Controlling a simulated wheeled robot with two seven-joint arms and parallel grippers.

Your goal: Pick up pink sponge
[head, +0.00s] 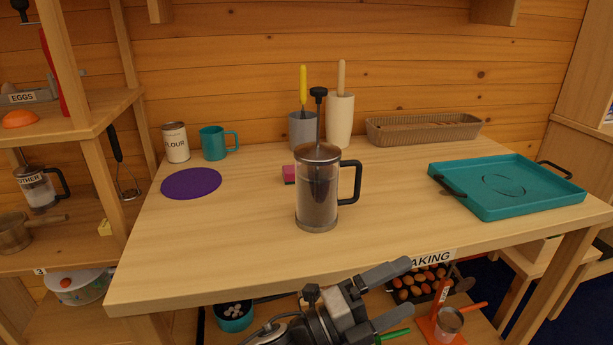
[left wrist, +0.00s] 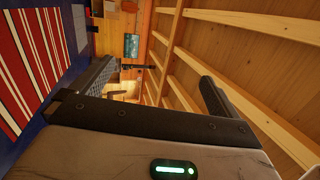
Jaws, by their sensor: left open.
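The pink sponge (head: 289,173) lies on the wooden table (head: 250,250) in the head view. It has a dark green underside, and its right side is partly hidden behind the French press (head: 318,195). My left gripper (head: 396,291) is open and empty at the table's front edge, lower and nearer than the sponge and well apart from it. In the left wrist view the gripper's fingers (left wrist: 150,85) show against the wooden ceiling, with nothing between them. The sponge does not show in that view. My right gripper is in neither view.
A purple disc (head: 191,183), a flour tin (head: 175,142) and a teal mug (head: 213,143) are at the left. A grey cup (head: 302,130) and white vase (head: 340,121) stand behind the sponge. A wicker basket (head: 423,129) and teal tray (head: 507,187) are at the right. The table's front left is clear.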

